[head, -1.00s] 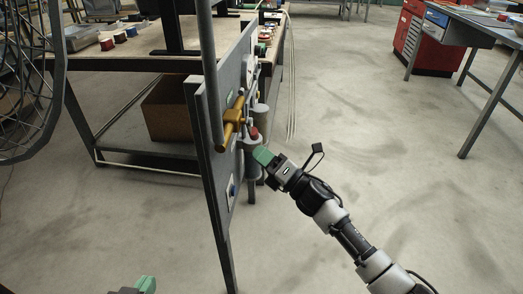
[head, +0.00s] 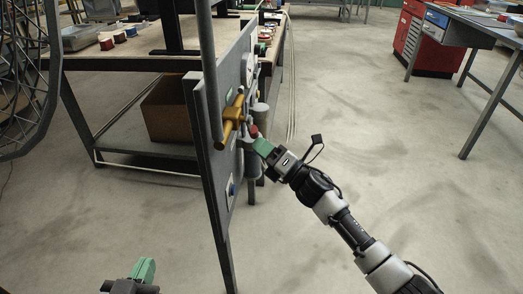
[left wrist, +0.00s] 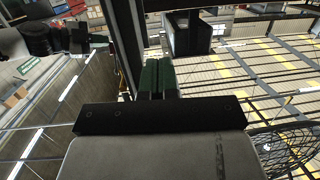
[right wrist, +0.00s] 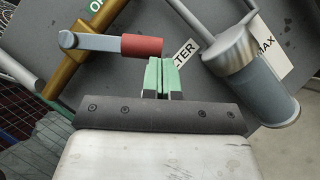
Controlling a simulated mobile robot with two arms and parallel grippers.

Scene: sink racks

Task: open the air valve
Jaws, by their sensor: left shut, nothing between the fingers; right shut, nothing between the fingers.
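The air valve has a brass body (head: 232,121) on the upright grey panel (head: 221,165). In the right wrist view its brass pipe (right wrist: 75,68) carries a grey lever (right wrist: 95,43) ending in a red grip (right wrist: 142,46). The lever lies about level in that picture, pointing right. My right gripper (head: 263,147) has green fingers, shut and empty. In the right wrist view its tips (right wrist: 160,62) are just below and right of the red grip; I cannot tell whether they touch it. My left gripper (head: 146,268) is shut and empty, low and left of the panel.
A grey cylinder (right wrist: 258,85) on the panel, by a label partly reading "LTER", is close right of my right fingers. A workbench (head: 120,60) stands behind the panel. A wire guard (head: 25,80) is at left. Open floor (head: 400,180) lies to the right.

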